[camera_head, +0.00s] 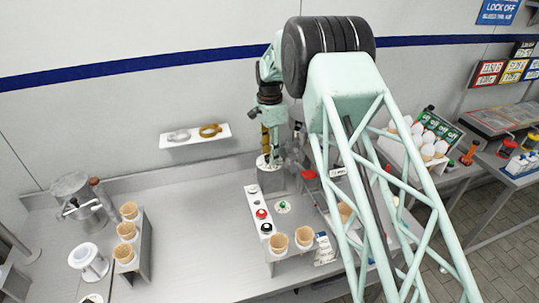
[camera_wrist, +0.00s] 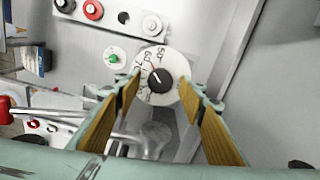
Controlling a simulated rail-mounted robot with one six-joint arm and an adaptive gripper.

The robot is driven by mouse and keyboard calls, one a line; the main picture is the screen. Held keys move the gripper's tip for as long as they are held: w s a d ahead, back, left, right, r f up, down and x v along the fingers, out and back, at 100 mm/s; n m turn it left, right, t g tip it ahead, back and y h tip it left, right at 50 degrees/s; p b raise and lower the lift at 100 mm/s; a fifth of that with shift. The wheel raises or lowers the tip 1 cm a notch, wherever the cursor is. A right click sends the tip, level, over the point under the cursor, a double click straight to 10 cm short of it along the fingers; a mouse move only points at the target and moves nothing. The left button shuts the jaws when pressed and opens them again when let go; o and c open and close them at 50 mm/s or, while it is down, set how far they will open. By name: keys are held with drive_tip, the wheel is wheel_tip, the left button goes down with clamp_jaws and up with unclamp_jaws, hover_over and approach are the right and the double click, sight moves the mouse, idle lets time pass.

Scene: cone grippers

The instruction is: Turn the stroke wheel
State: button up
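The stroke wheel (camera_wrist: 176,62) is a white dial with black numbers, a black centre knob (camera_wrist: 160,81) and a red pointer mark. It sits on a grey metal face in the wrist view. My gripper (camera_wrist: 164,92) has its two wood-coloured fingers apart, one on each side of the wheel's lower part, with nothing between them held. Whether the fingertips touch the rim cannot be told. In the head view my gripper (camera_head: 270,150) points down over a grey block on the bench, and hides most of the wheel there.
A white panel (camera_head: 258,205) with red and black buttons is beside the wheel, and a small green button (camera_wrist: 115,58) is to its left. Cones stand in holders (camera_head: 292,256) nearby. The bench's left-centre is clear.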

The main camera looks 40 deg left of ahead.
drive_tip(key=shift+f, duration=0.45)
drive_tip(key=c, duration=0.8)
drive_tip(key=shift+c, duration=0.2)
